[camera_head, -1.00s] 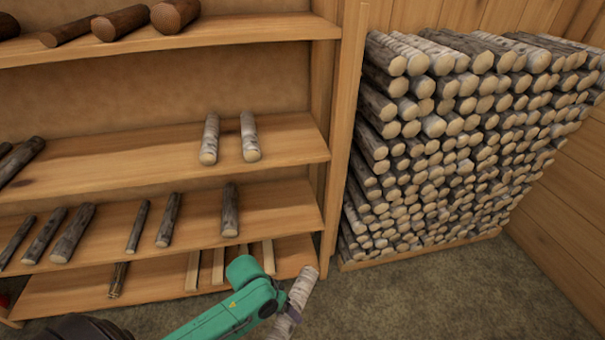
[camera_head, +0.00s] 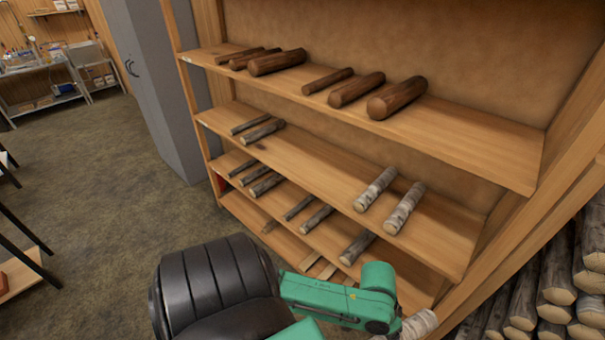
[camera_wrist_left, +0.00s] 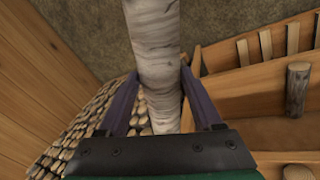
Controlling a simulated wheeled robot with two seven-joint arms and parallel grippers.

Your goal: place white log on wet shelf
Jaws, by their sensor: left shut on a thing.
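My left gripper (camera_wrist_left: 158,82) is shut around a white log (camera_wrist_left: 155,45), with a finger on each side of it in the left wrist view. In the head view the log's pale end (camera_head: 420,324) shows at the bottom edge, beside my green wrist and in front of the shelf rack. Two other white logs, one here (camera_head: 376,189) and one to its right (camera_head: 404,208), lie side by side on the rack's second shelf (camera_head: 320,172). No readable label shows which shelf is the wet one. My right gripper is not in view.
Brown logs (camera_head: 277,62) lie on the top shelf (camera_head: 470,150). Grey logs lie left on the second shelf and along the third. Pale slats show on the bottom shelf. A log stack (camera_head: 520,300) stands right, a grey cabinet (camera_head: 165,90) left.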

